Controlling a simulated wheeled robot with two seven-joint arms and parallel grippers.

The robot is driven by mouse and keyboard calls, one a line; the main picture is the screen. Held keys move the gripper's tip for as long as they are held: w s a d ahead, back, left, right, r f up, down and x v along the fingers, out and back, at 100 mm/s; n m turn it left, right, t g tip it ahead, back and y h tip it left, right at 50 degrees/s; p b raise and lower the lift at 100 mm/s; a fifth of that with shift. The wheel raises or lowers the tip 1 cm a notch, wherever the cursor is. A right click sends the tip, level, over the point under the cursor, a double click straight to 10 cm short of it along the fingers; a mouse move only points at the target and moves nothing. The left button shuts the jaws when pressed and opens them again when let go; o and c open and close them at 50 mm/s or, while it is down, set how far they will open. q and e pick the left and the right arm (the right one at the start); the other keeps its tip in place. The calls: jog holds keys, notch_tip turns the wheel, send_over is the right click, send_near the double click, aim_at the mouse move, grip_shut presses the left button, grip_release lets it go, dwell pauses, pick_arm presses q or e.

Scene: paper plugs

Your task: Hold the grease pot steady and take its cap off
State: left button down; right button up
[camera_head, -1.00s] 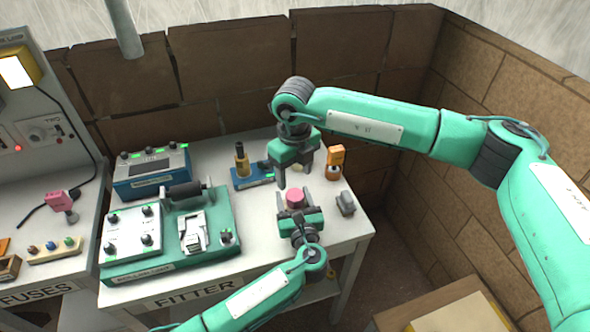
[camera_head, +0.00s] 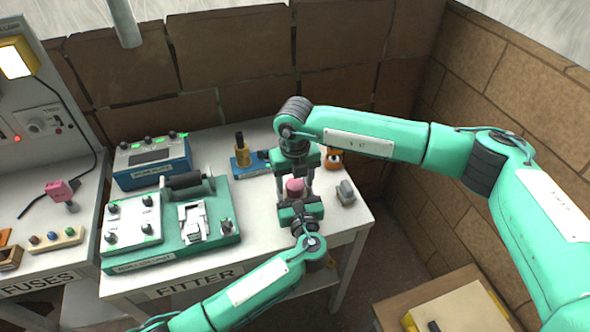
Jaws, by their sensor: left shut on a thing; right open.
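The grease pot with its pink cap (camera_head: 295,184) stands on the fitter table (camera_head: 262,205), near its right end. Only the pink top shows clearly; the body below is mostly hidden by my grippers. My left gripper (camera_head: 297,199) comes in from the front and is shut on the pot. My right gripper (camera_head: 296,178) reaches down from behind and above, open, with its fingers close around the pink cap. I cannot tell whether its fingers touch the cap.
A grey knobbed part (camera_head: 346,192) stands just right of the pot. An orange item (camera_head: 333,159) is behind, partly hidden by my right arm. A blue stand with a yellow-and-black bottle (camera_head: 240,153) and a green machine (camera_head: 165,228) are to the left.

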jog(key=shift+f, duration=0.35)
jog(key=c, duration=1)
jog(key=n, duration=0.7)
jog(key=shift+c, duration=0.2)
jog(key=n, duration=0.6)
jog(key=shift+r, duration=0.25)
jog(key=shift+r, duration=0.9)
jog(key=shift+r, duration=0.15)
